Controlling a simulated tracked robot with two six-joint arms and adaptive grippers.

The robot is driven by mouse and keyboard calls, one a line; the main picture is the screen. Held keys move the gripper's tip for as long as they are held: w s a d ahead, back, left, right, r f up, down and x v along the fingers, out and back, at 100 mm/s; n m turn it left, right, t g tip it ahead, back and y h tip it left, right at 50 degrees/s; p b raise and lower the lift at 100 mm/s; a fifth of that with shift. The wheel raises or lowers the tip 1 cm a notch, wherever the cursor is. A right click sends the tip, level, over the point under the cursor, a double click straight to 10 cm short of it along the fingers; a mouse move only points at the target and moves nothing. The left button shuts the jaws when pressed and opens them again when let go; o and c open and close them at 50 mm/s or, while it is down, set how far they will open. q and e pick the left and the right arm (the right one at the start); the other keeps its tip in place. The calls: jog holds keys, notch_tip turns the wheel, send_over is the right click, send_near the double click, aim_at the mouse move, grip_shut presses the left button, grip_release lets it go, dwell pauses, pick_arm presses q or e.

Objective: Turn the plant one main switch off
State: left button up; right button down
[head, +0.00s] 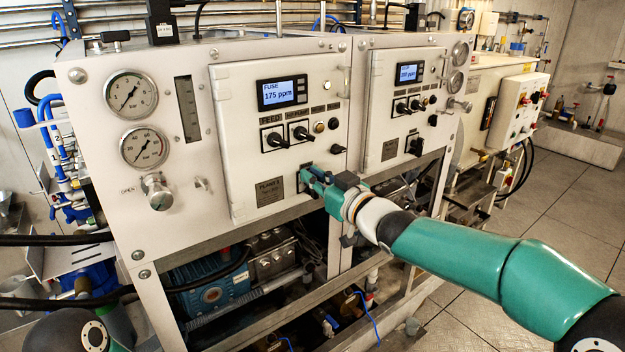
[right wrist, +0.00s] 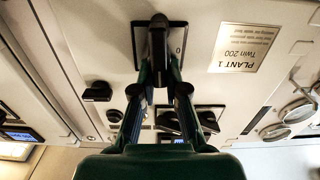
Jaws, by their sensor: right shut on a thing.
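The plant one main switch is at the lower right of the left white panel. My right gripper (head: 311,177) reaches the panel there and hides most of the switch in the head view. In the right wrist view the fingers of the right gripper (right wrist: 159,75) are shut on the handle. The "PLANT 1" label (head: 270,192) is just left of the switch; it appears upside down in the right wrist view (right wrist: 246,46). My left gripper is not in view.
Above are feed and pump knobs (head: 275,139), small buttons and a lit display (head: 283,92) reading 175 ppm. The neighbouring panel (head: 400,75) has its own display and black main switch (head: 414,147). Pumps and pipes sit in the open frame below. Tiled floor is clear at right.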

jog(key=shift+s+a+f+n+b, duration=0.1)
jog(key=shift+a+f+n+b, duration=0.1)
jog(key=shift+n+b, duration=0.7)
jog(key=shift+s+a+f+n+b, duration=0.1)
jog(key=shift+f+n+b, duration=0.15)
jog(key=shift+n+b, duration=0.6)
jog(key=shift+s+a+f+n+b, duration=0.15)
jog(key=shift+n+b, duration=0.25)
jog(key=shift+n, duration=0.95)
jog(key=c, duration=1.3)
grip_release()
jog(key=shift+o, duration=0.6)
jog(key=shift+w, duration=0.15)
jog(key=v, duration=1.2)
